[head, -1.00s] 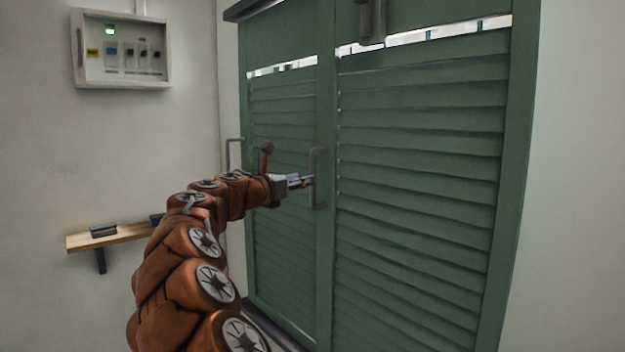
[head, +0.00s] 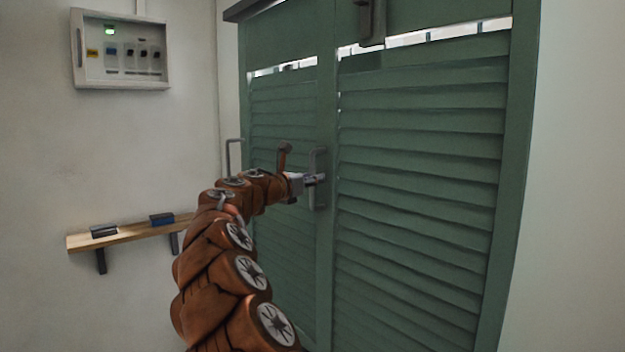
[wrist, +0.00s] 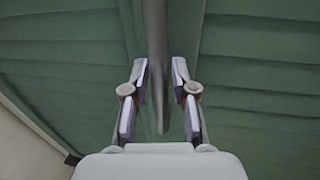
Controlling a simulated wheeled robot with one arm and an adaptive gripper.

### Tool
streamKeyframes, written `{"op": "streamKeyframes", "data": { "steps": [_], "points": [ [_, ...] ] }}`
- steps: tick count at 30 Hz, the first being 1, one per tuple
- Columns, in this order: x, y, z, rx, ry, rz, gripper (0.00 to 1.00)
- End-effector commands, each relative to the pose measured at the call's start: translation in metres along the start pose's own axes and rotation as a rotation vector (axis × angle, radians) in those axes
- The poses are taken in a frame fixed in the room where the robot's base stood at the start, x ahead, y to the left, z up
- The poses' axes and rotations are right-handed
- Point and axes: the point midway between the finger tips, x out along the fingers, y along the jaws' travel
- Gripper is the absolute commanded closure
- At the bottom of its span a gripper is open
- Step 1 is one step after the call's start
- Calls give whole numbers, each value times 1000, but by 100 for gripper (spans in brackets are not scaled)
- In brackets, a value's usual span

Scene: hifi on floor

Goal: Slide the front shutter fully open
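The green louvred shutter (head: 420,190) fills the middle and right of the head view, with its slats close together. A grey vertical handle (head: 318,195) stands on the upright frame strip between the two louvred panels. My gripper (head: 315,180) is at this handle, reaching it from the left. In the wrist view, the handle bar (wrist: 156,60) runs down between the two fingers of my open gripper (wrist: 160,68). Gaps show on both sides of the bar, the smaller one on the left. The wrist view also shows the green slats (wrist: 260,70) behind. My fingertips partly cover the handle in the head view.
Another grey handle (head: 229,155) is at the left, beyond my arm. A dark latch (head: 371,22) hangs at the top. A wooden shelf (head: 130,234) with small dark blocks and a switch box (head: 120,50) are on the left wall. The right wall (head: 575,180) is bare.

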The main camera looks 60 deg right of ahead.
Motion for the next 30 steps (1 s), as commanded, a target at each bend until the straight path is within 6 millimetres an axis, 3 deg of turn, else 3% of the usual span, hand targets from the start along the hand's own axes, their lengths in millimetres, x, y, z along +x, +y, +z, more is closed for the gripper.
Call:
{"op": "streamKeyframes", "data": {
  "steps": [7,23,30],
  "points": [
    [0,0,0,0,0,0,100],
    [0,0,0,0,0,-1,100],
    [6,-17,2,0,-1,-23,100]
  ]
}}
